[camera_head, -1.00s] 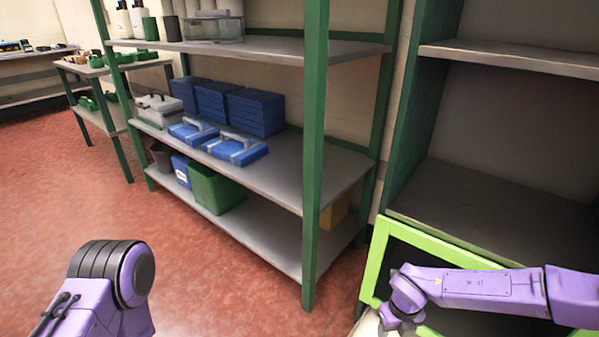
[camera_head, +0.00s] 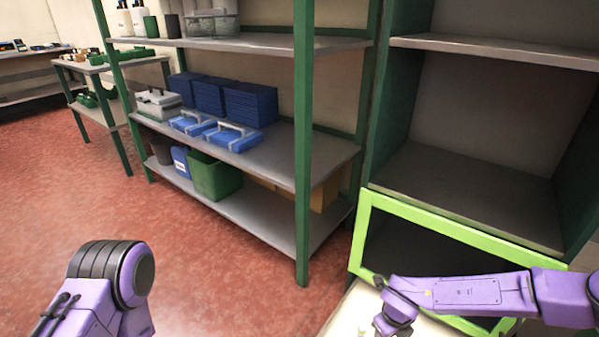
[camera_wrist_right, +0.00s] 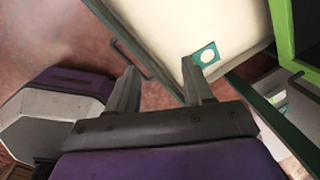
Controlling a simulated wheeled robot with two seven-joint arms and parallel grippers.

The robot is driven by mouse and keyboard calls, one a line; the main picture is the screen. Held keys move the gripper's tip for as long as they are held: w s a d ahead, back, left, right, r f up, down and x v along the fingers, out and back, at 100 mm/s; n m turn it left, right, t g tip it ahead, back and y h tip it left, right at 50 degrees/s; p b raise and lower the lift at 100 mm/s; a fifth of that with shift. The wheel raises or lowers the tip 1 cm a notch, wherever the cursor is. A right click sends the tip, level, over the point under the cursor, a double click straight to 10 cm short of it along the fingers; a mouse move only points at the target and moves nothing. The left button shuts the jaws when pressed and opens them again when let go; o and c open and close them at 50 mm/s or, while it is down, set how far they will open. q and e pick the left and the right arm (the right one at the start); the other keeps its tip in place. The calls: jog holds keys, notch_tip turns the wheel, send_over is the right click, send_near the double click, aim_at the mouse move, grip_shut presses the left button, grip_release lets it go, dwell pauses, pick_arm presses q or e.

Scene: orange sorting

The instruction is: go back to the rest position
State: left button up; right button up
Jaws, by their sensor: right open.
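My right gripper (camera_wrist_right: 160,80) shows in the right wrist view with its two fingers apart and nothing between them. Beyond the fingers is a cream panel (camera_wrist_right: 225,25) with a teal sticker bearing a white circle (camera_wrist_right: 206,55). In the head view my purple right arm (camera_head: 470,291) reaches in from the right, in front of the lower part of a bright green frame. Its gripper is out of that picture. Of my left arm (camera_head: 110,285) only a purple and black joint shows at the bottom left; its gripper is out of view.
The bright green frame (camera_head: 455,229) surrounds a dark opening below a grey cabinet shelf (camera_head: 470,185). A pale surface (camera_head: 365,312) lies under my right arm. A green-posted rack (camera_head: 303,140) holds blue cases (camera_head: 232,137) and a green bin (camera_head: 214,177). Red floor (camera_head: 200,265) is clear at left.

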jog(key=s+f+n+t+h+b, duration=0.15)
jog(key=s+f+n+b, duration=0.55)
jog(key=s+f+n, duration=0.9)
pick_arm(q)
notch_tip(320, 180, down, 14)
jog(key=s+b, duration=0.1)
jog(key=b, duration=0.6)
pick_arm(e)
jog(key=s+d+f+n, duration=0.5)
jog(key=s+d+n, duration=0.2)
jog(key=s+n, duration=0.3)
pick_arm(q)
notch_tip(320, 180, up, 38)
jog(key=w+p, duration=0.1)
jog(key=p, duration=3.6)
jog(key=shift+a+f, duration=0.15)
pick_arm(e)
notch_tip(320, 180, up, 38)
jog(key=m+h, duration=0.1)
jog(key=m, duration=0.1)
jog(key=shift+w+d+f+t, duration=0.2)
jog(key=shift+w+t, duration=0.1)
jog(key=shift+t, duration=0.05)
